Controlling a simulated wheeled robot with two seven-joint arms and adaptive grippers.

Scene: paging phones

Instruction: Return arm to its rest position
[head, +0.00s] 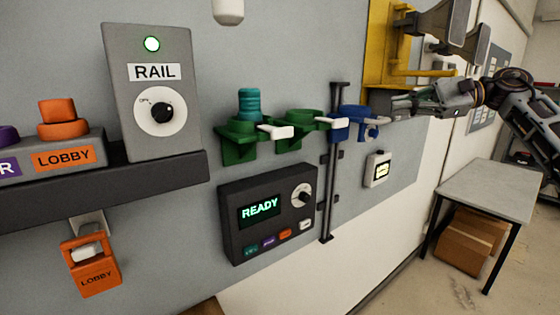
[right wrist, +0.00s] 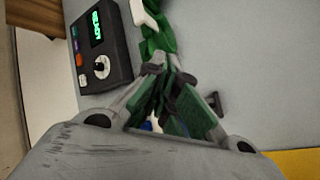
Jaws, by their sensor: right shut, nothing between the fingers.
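My right gripper (head: 396,108) reaches in from the right in the head view, in front of the wall panel near the blue holder (head: 350,122). I cannot tell whether it touches that holder. In the right wrist view the gripper's fingers (right wrist: 164,66) meet at their tips, shut and empty. Green holders, one with a teal ribbed piece (head: 249,104) standing in it, are to the left of the blue holder. My left gripper is in neither view.
A yellow bracket (head: 376,50) with grey horns (head: 445,20) is beside my right arm. A dark post (head: 329,190) stands near the READY box (head: 267,211). A RAIL box (head: 150,90) and orange LOBBY unit (head: 92,265) are at left. A table (head: 492,188) stands at right.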

